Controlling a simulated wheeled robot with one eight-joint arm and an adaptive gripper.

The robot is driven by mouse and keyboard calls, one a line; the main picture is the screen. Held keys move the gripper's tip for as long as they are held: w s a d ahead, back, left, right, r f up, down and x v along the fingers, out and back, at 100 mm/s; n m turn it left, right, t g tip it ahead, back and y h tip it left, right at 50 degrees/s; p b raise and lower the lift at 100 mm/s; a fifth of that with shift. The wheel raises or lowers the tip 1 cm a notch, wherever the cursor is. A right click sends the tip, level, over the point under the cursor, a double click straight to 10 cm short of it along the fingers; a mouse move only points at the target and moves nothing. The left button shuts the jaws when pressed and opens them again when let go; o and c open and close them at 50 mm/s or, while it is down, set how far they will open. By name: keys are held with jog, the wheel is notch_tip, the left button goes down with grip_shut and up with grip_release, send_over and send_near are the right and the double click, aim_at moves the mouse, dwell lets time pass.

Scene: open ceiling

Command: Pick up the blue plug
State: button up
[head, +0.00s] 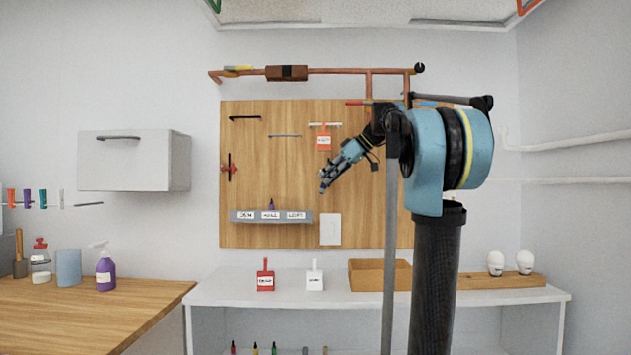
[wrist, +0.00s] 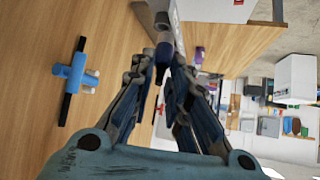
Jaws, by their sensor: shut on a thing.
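My gripper (head: 323,188) is in front of the wooden pegboard, right of and a little above the grey labelled holder. In the head view the plug is too small to tell apart from the fingertips.
A bright blue fitting with a black bar (wrist: 72,78) is mounted on the board beside my gripper. A white panel (head: 331,229) is on the board below it. A white bench (head: 215,291) holds red and white tagged items and a wooden tray (head: 365,276).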

jog(key=s+d+r+h, duration=0.1)
jog(key=s+d, duration=0.1)
jog(key=d, duration=0.4)
jog(key=s+d+r+g+h, duration=0.1)
jog(key=s+d+h, duration=0.1)
jog(key=d, duration=0.4)
jog(key=shift+s, duration=0.7)
